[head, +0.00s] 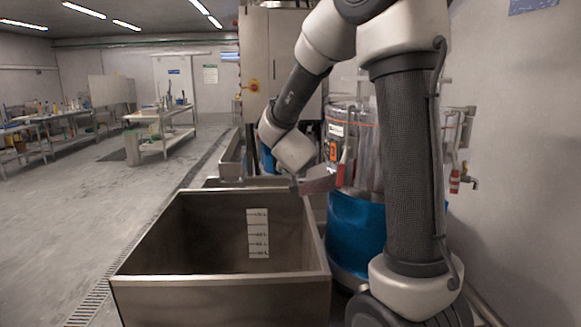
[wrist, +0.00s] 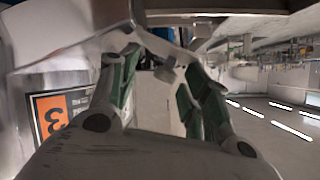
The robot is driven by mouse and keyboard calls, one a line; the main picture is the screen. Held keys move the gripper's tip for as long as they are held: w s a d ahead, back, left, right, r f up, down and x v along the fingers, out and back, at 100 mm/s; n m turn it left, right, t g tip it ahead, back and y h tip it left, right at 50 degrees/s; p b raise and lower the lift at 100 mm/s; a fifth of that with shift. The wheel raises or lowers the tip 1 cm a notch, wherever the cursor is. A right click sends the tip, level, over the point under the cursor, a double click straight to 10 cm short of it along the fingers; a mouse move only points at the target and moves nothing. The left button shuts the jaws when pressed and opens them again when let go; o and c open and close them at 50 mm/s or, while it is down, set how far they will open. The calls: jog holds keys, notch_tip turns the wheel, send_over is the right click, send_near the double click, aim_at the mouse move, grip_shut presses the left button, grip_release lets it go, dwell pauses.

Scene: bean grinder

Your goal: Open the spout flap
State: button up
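The grinder drum (head: 362,150) stands behind my arm, with an orange label and clear sides above a blue base (head: 350,230). A grey spout (head: 319,182) sticks out from its left side over the steel bin; my wrist is at its outer end. I cannot clearly make out the flap. In the wrist view, my gripper (wrist: 160,58) has its two green-padded fingers apart. A small pale piece (wrist: 169,71) shows between the fingertips; I cannot tell whether they touch it. The grinder's orange label (wrist: 51,115) shows at the left of that view.
A large open steel bin (head: 215,297) stands in front, below the spout. A steel cabinet (head: 278,60) stands behind. A pipe with a red-handled valve (head: 455,180) is at the right wall. Benches (head: 160,125) stand far left, with open floor between.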

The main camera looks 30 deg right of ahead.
jog(key=shift+w+a+r, duration=0.1)
jog(key=shift+a, duration=0.05)
dwell(0.3)
jog(key=shift+s+a+r, duration=0.15)
jog(key=shift+s, duration=0.05)
jog(key=v, duration=1.1)
jog(key=shift+s, duration=0.3)
